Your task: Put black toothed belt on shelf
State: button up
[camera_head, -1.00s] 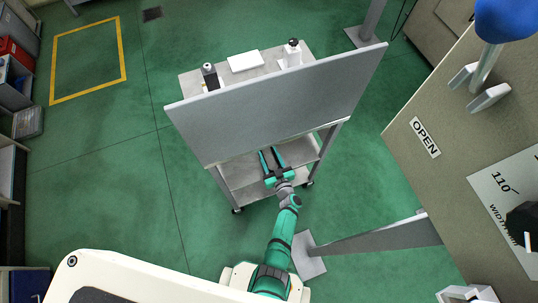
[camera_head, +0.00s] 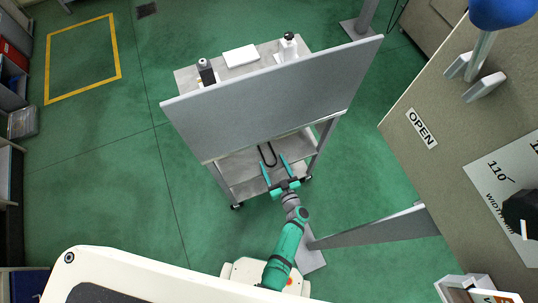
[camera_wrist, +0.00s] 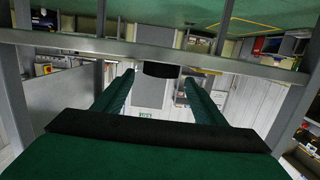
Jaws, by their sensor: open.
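The black toothed belt (camera_head: 261,155) shows as a narrow dark loop at a shelf (camera_head: 240,170) of the grey cart, below the big grey panel. Its far part is hidden by the panel. My gripper (camera_head: 274,162) is open, with its two green fingers apart and their tips at the near end of the loop. In the wrist view my gripper (camera_wrist: 159,82) has both fingers spread, with a dark piece (camera_wrist: 160,69), probably the belt, ahead between the tips. I cannot tell whether it touches a finger.
The grey panel (camera_head: 270,100) stands tilted over the cart and blocks the view behind it. The cart top (camera_head: 190,77) holds bottles and a white box. A grey post (camera_head: 375,232) and a large cabinet with an OPEN sign (camera_head: 422,128) stand to the right.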

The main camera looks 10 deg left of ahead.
jog(key=s+d+f+m+g+h, duration=0.1)
jog(key=s+f+g+h, duration=0.1)
jog(key=s, duration=0.7)
jog(key=s+d+f+m+g+h, duration=0.1)
jog(key=s+f, duration=0.1)
jog(key=s, duration=0.6)
jog(key=s+d+r+m+h, duration=0.2)
jog(key=s+d+r+h, duration=0.2)
jog(key=s+r, duration=0.3)
jog(key=s+r+m+t+h, duration=0.1)
jog(key=s+r+t, duration=0.1)
jog(key=r, duration=1.3)
jog(key=s+r+m+t+h, duration=0.1)
jog(key=s+r+t, duration=0.2)
jog(key=r, duration=1.3)
jog(key=shift+d+r+m, duration=0.3)
jog(key=shift+d+m, duration=0.1)
jog(key=shift+d, duration=0.05)
jog(key=shift+s, duration=0.1)
